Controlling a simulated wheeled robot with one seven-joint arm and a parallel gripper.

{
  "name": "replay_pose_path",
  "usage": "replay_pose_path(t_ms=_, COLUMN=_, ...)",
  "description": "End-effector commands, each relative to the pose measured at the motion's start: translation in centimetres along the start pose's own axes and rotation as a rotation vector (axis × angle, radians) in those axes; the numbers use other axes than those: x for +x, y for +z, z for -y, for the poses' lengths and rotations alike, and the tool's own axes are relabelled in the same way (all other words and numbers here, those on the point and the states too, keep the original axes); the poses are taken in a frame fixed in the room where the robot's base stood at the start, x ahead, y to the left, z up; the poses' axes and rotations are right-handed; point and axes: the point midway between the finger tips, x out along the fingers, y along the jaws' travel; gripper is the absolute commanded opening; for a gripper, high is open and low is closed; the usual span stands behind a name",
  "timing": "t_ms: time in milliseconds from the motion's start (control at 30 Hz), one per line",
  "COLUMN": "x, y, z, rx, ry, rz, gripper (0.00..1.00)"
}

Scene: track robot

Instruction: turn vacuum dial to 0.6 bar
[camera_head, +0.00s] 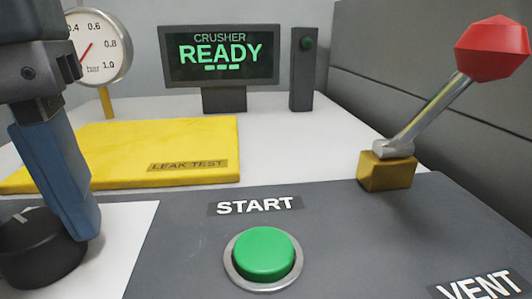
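The black vacuum dial (36,258) sits at the lower left of the console, with a pale mark on its top near the upper left. My gripper (78,222) comes down from the upper left; one blue finger shows, its tip at the dial's right side. I cannot tell whether it touches the dial, and the other finger does not show. The round gauge (119,38) marked in bar is behind my gripper. Its red needle slants down-left from about the middle of the face; 0.4 to 1.0 are readable, and its left part is hidden.
A green START button (263,253) is right of the dial. A red-knobbed lever (430,105) stands at the right, near the VENT label (482,286). A yellow LEAK TEST pad (170,137) lies behind. The screen (219,54) reads CRUSHER READY, beside a dark post (301,80).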

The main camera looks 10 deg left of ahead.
Motion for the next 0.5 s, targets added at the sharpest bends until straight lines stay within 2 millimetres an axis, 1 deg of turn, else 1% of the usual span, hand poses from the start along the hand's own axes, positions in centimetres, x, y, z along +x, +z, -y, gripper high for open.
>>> replay_pose_path(t_ms=133, x=-0.04, y=0.03, z=0.04, rx=0.001, ry=-0.001, rz=0.001, gripper=0.13)
replay_pose_path(t_ms=167, x=-0.04, y=0.03, z=0.04, rx=0.001, ry=-0.001, rz=0.001, gripper=0.44)
replay_pose_path(t_ms=400, x=-0.02, y=0.02, z=0.02, rx=0.001, ry=0.0, rz=0.001, gripper=0.67)
replay_pose_path(t_ms=500, x=-0.02, y=0.01, z=0.01, rx=0.001, ry=0.0, rz=0.0, gripper=0.68)
